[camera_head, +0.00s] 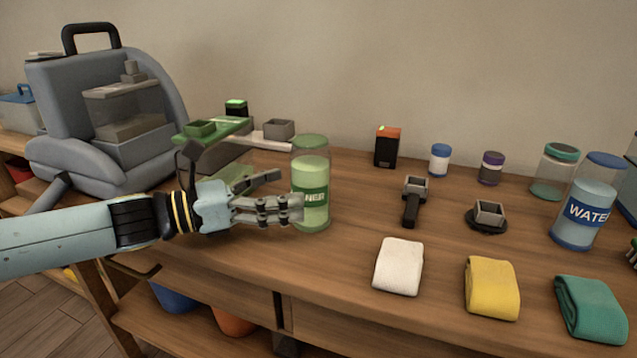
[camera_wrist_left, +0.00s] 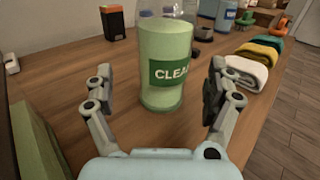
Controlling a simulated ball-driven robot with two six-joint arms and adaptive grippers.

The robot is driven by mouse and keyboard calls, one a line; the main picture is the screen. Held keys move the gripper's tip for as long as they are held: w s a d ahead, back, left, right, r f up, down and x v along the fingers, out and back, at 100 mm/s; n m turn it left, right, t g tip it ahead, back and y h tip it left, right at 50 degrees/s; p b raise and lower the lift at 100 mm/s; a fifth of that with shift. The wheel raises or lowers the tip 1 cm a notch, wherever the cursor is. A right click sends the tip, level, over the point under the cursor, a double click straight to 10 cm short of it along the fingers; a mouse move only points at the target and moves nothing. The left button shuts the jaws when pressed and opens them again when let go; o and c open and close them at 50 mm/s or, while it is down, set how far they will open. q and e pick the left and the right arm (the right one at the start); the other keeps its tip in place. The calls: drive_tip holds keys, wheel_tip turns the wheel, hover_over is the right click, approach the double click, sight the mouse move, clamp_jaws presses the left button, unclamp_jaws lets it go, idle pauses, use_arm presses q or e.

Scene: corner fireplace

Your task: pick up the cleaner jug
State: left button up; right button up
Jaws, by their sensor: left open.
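The cleaner jug (camera_head: 312,172) is a pale green, see-through cylinder with a darker green label. It stands upright on the wooden table. My left gripper (camera_head: 292,208) reaches it from the left in the head view, with its fingers at the jug's lower half. In the left wrist view, the jug (camera_wrist_left: 163,62) stands between and just beyond the two spread fingers of the left gripper (camera_wrist_left: 160,92). The fingers are open, and gaps show on both sides of the jug. My right gripper is not in view.
A grey machine (camera_head: 120,120) stands at the back left, with a green tray (camera_head: 212,131) near my wrist. Folded white (camera_head: 398,266), yellow (camera_head: 492,288) and green (camera_head: 592,310) cloths lie along the front edge. A water jug (camera_head: 585,205) stands at the right.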

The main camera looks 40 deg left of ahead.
sight(292, 188)
use_arm(q)
drive_tip(key=shift+w+d+f+b, duration=0.1)
drive_tip(key=shift+w+d+b, duration=0.35)
drive_tip(key=shift+w+d, duration=0.1)
drive_tip(key=x, duration=0.3)
drive_tip(key=shift+r+b, duration=0.25)
drive_tip(key=shift+b, duration=0.05)
drive_tip(key=shift+w+d, duration=0.35)
drive_tip(key=shift+w, duration=0.15)
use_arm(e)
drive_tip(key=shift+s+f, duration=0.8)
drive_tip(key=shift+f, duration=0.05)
use_arm(q)
drive_tip(key=c, duration=1.7)
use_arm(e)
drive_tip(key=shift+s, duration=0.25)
use_arm(q)
drive_tip(key=shift+o, duration=0.2)
